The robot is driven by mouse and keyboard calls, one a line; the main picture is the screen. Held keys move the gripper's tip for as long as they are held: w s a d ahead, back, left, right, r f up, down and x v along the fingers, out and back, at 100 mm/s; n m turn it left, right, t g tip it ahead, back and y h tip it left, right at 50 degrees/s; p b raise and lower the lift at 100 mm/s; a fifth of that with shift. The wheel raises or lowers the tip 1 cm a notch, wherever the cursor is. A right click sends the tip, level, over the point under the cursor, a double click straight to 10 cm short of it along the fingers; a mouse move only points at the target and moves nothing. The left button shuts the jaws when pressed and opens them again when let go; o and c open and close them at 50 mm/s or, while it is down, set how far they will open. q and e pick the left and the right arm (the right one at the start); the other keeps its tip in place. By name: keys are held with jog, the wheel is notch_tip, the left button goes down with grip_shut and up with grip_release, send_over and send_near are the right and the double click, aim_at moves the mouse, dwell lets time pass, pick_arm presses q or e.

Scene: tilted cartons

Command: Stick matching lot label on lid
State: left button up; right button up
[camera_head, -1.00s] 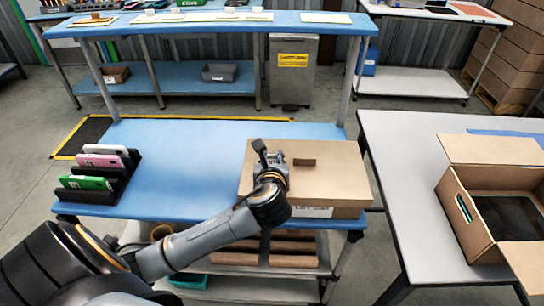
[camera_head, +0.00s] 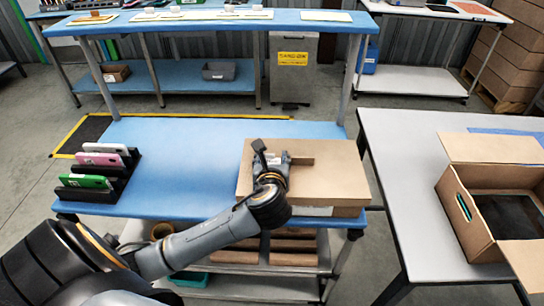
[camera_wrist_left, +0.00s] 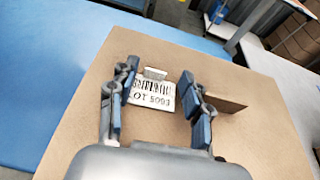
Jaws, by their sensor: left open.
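A brown carton (camera_head: 345,180) with a flat lid stands on the right of the blue table. My left gripper (camera_head: 272,153) is over the left part of the lid, pointing at it. In the left wrist view its two fingers are spread apart. Between them a white label (camera_wrist_left: 158,96) printed with a barcode and "LOT 5003" lies on the lid (camera_wrist_left: 105,105), with a small pale tab at its far edge. The fingers stand at either side of the label, and none is closed on it. My right gripper is not in view.
A black rack (camera_head: 122,180) holding white, pink and green items stands at the table's left. An open carton (camera_head: 480,225) stands on the grey table at right. The table's middle is clear.

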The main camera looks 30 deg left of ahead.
pick_arm(q)
jog(key=v, duration=1)
jog(key=shift+s+d+r, duration=0.1)
jog(key=shift+s+d, duration=0.15)
jog(key=shift+s, duration=0.05)
notch_tip(320, 180, up, 6)
jog(key=p, duration=0.9)
jog(key=shift+s+p, duration=0.25)
jog(key=shift+p, duration=0.1)
jog(key=shift+d+r, duration=0.1)
